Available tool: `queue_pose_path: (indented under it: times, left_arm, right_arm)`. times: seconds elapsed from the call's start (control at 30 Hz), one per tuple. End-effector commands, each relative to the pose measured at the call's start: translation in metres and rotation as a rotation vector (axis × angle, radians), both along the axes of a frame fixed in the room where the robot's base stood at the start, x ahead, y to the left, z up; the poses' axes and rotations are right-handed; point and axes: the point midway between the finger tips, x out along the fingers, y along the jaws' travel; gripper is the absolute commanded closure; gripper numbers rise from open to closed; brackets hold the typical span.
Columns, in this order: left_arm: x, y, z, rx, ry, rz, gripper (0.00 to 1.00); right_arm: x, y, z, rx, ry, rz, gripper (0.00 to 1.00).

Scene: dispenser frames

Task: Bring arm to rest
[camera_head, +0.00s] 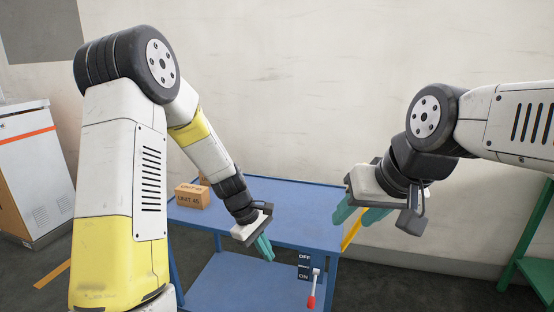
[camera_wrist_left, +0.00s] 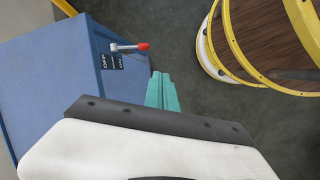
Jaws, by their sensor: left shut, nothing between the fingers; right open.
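My left arm reaches in from the left in the head view. Its gripper (camera_head: 264,248) has teal fingers that are shut and empty, over the front part of the blue table (camera_head: 300,205). The shut fingers also show in the left wrist view (camera_wrist_left: 162,92), beside the table's edge. My right gripper (camera_head: 359,216) is raised at the right of the table, its teal fingers open with nothing seen between them. A lever with a red handle (camera_head: 311,302) is on the table's front by an OFF/ON plate (camera_head: 304,267). The handle (camera_wrist_left: 143,46) is apart from the left fingers.
Cardboard boxes marked UNIT 45 (camera_head: 192,197) sit at the table's left. A white and orange cabinet (camera_head: 30,165) stands at the far left. A green frame (camera_head: 528,250) stands at the right. A yellow-edged round wooden thing (camera_wrist_left: 270,40) shows in the wrist view.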

Motion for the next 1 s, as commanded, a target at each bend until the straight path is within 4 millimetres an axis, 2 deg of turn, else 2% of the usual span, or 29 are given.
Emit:
queue_pose_path:
  times: [0.03, 0.2, 0.4, 0.5, 0.6, 0.8, 1.0]
  left_arm:
    - [-0.003, 0.008, 0.028, 0.011, -0.062, -0.05, 1.0]
    - [-0.025, 0.032, 0.102, 0.063, -0.239, -0.227, 1.0]
    - [-0.066, 0.06, 0.171, 0.151, -0.432, -0.425, 1.0]
    - [-0.092, 0.073, 0.198, 0.205, -0.522, -0.519, 1.0]
    - [-0.118, 0.087, 0.22, 0.265, -0.606, -0.606, 1.0]
    - [-0.159, 0.106, 0.242, 0.369, -0.723, -0.738, 1.0]
    - [-0.176, 0.114, 0.247, 0.414, -0.763, -0.791, 1.0]
  right_arm:
    - [0.0, 0.0, 0.0, 0.0, 0.0, 0.0, 0.57]
    - [0.0, 0.0, 0.0, 0.0, 0.0, 0.0, 0.57]
    - [0.0, 0.0, 0.0, 0.0, 0.0, 0.0, 0.57]
    - [0.0, 0.0, 0.0, 0.0, 0.0, 0.0, 0.57]
    - [0.0, 0.0, 0.0, 0.0, 0.0, 0.0, 0.57]
    - [0.0, 0.0, 0.0, 0.0, 0.0, 0.0, 0.57]
    - [0.0, 0.0, 0.0, 0.0, 0.0, 0.0, 0.57]
